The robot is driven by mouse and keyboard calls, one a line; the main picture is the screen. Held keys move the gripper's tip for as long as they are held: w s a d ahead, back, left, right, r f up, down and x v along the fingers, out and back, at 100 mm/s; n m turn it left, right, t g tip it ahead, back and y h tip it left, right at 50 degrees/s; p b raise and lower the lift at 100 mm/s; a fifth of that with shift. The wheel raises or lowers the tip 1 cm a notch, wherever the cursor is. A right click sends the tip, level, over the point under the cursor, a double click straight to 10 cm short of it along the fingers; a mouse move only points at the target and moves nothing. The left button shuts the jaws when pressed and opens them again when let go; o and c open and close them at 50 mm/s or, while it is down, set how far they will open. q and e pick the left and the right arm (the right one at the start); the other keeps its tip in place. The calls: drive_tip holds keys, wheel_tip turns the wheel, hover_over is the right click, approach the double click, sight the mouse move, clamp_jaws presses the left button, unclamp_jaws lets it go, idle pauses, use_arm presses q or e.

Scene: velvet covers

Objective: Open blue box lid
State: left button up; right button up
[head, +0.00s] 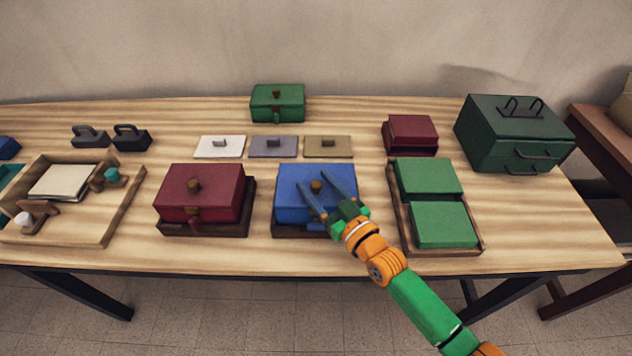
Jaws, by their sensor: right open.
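The blue box (288,183) stands near the front middle of the table on a dark base (284,233). Its lid looks closed, with a round brown knob (316,186) on top. My right gripper (315,179) reaches in from the lower right over the blue box. Its two long blue fingers are spread open, and in the picture the knob lies between their tips. I cannot tell whether the fingers touch the knob. The gripper and wrist hide part of the box's front right. My left gripper is not in view.
A red box (200,185) stands close left of the blue box. A wooden tray (468,232) with green blocks is close on the right. Flat plates (273,147) and a green box (277,103) lie behind. A dark green chest (513,133) stands at the back right.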

drive_tip(key=shift+w+a+f, duration=0.15)
drive_tip(key=shift+w+a, duration=0.15)
drive_tip(key=shift+w, duration=0.1)
drive_tip(key=shift+s+d, duration=0.15)
clamp_jaws()
idle(1.0)
